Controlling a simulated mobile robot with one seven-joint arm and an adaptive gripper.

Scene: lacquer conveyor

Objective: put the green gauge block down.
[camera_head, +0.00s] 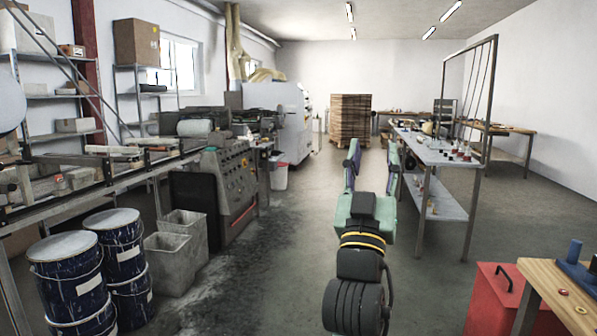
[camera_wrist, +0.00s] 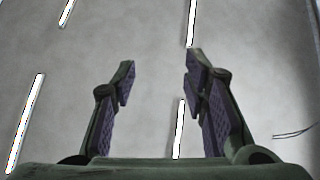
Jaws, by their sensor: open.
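My gripper (camera_head: 373,152) is raised in the middle of the head view, its two fingers pointing up and spread apart. In the wrist view my gripper (camera_wrist: 158,75) is open, with nothing between the purple finger pads. Behind the fingers the wrist view shows only the ceiling and its lights. I cannot make out the green gauge block in either view. Small items lie on the wooden table (camera_head: 540,275) at the lower right, too small to tell what they are.
A blue fixture (camera_head: 577,262) stands on the wooden table, beside a red cabinet (camera_head: 497,300). A metal shelf table (camera_head: 440,152) with small items stands to the right of my gripper. Blue drums (camera_head: 72,280) and the conveyor machine line the left. Open floor lies between.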

